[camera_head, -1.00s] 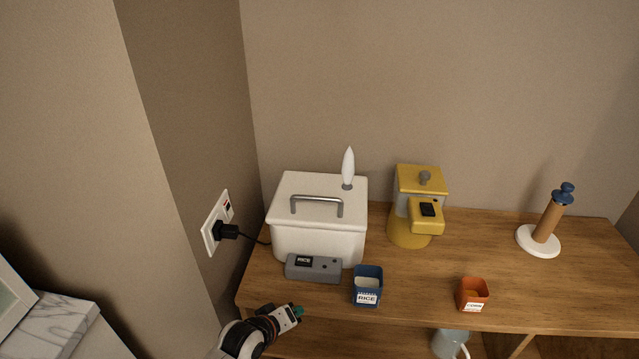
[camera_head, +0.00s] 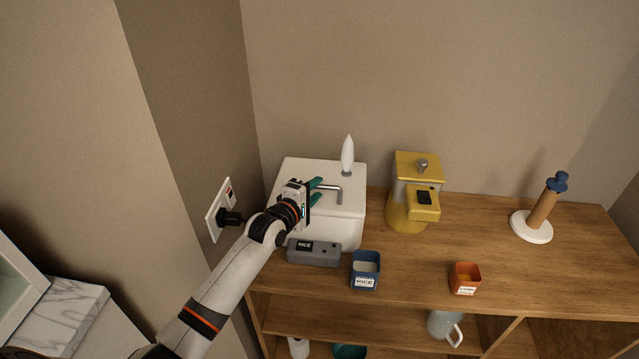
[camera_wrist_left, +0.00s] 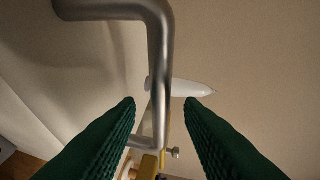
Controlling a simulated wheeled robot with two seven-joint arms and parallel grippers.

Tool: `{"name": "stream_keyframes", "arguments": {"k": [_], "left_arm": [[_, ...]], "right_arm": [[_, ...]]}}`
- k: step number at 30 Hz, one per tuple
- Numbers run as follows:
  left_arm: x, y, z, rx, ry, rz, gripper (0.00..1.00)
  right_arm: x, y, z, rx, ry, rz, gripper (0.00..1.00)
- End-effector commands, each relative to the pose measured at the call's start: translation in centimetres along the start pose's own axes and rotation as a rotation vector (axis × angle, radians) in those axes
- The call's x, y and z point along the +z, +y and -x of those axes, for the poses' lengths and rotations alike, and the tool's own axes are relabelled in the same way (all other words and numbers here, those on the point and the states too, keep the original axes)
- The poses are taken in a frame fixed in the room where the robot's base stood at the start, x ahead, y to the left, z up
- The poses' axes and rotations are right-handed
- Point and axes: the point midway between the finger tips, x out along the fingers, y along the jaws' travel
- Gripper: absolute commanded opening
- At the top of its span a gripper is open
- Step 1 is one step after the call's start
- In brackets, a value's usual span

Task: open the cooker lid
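The white cooker (camera_head: 345,233) stands at the left end of the wooden shelf, and its lid (camera_head: 310,169) looks closed. A grey metal handle (camera_head: 332,187) is on the lid; its left part is hidden behind my left gripper. My left gripper (camera_head: 319,190) is at the handle's left end, with its green fingers apart. In the left wrist view the handle (camera_wrist_left: 159,60) runs between the open fingers (camera_wrist_left: 160,101), with gaps at both sides. I cannot tell how far the fingertips reach down past the bar. My right gripper is not in view.
A white paddle (camera_head: 347,155) stands upright at the cooker's back right. A grey RICE box (camera_head: 314,253), a blue RICE cup (camera_head: 365,271), a yellow canister (camera_head: 403,212) and an orange cup (camera_head: 464,279) are nearby. A plugged socket (camera_head: 219,210) is on the left wall.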

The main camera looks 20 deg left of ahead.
Motion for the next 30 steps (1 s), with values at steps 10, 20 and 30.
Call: {"name": "stream_keyframes", "arguments": {"k": [10,20,30], "left_arm": [[0.0,0.0,-2.7,0.000,0.000,0.000,0.34],[0.0,0.1,-2.8,0.000,0.000,0.000,0.21],[0.0,0.1,-2.8,0.001,0.000,0.000,0.00]], "right_arm": [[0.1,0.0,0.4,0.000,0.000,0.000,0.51],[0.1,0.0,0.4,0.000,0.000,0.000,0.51],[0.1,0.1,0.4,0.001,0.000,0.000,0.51]]}}
